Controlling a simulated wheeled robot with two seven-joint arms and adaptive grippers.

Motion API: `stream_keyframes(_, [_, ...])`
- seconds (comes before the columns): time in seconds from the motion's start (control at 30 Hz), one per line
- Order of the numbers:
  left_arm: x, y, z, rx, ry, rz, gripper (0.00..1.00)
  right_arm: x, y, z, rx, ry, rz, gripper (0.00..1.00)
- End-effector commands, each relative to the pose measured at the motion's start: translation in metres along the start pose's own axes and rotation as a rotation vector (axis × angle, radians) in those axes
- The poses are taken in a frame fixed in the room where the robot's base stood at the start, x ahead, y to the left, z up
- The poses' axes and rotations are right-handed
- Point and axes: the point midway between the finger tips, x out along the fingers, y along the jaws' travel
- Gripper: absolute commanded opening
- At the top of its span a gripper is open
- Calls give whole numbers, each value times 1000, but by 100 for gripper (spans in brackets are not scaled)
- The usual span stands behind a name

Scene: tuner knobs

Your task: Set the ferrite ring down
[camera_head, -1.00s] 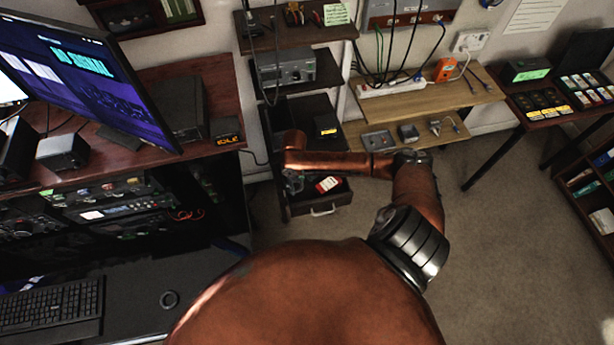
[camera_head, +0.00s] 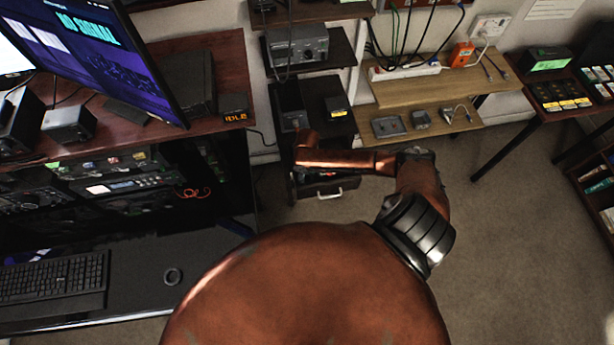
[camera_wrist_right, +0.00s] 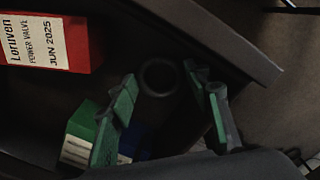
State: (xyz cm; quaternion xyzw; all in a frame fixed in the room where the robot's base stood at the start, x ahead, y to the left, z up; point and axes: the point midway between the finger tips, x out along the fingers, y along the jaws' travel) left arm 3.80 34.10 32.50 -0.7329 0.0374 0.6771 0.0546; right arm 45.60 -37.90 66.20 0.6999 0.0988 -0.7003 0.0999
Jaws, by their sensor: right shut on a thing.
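The ferrite ring (camera_wrist_right: 158,94) is a small dark ring in the right wrist view. It sits between the fingertips of my right gripper (camera_wrist_right: 160,76), which is shut on it. The green-padded fingers flank it left and right. Below them is the dark inside of an open drawer; I cannot tell whether the ring touches its floor. In the head view my copper right arm reaches over the drawer (camera_head: 345,184), and the ring is hidden there. My left gripper is not in view.
In the drawer, a red box (camera_wrist_right: 45,45) labelled "Power Valve" lies at upper left. A green box (camera_wrist_right: 85,125) and a blue thing (camera_wrist_right: 133,140) lie partly behind the left finger. The drawer wall (camera_wrist_right: 225,40) runs close at right.

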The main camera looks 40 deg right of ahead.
Motion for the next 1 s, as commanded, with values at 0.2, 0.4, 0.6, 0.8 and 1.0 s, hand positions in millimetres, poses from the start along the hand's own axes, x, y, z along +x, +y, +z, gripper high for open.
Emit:
stream_keyframes(0.2, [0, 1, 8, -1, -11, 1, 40, 3, -1, 0, -1, 0, -1, 49])
stream_keyframes(0.4, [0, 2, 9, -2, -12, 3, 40, 3, -1, 0, -1, 0, -1, 52])
stream_keyframes(0.6, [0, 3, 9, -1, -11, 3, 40, -2, 0, 0, -1, 0, 0, 52])
stream_keyframes(0.8, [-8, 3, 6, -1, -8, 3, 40, -35, 0, -1, -2, 3, 1, 52])
stream_keyframes(1.0, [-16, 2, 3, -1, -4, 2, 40, -78, 0, -1, -1, 3, 0, 52])
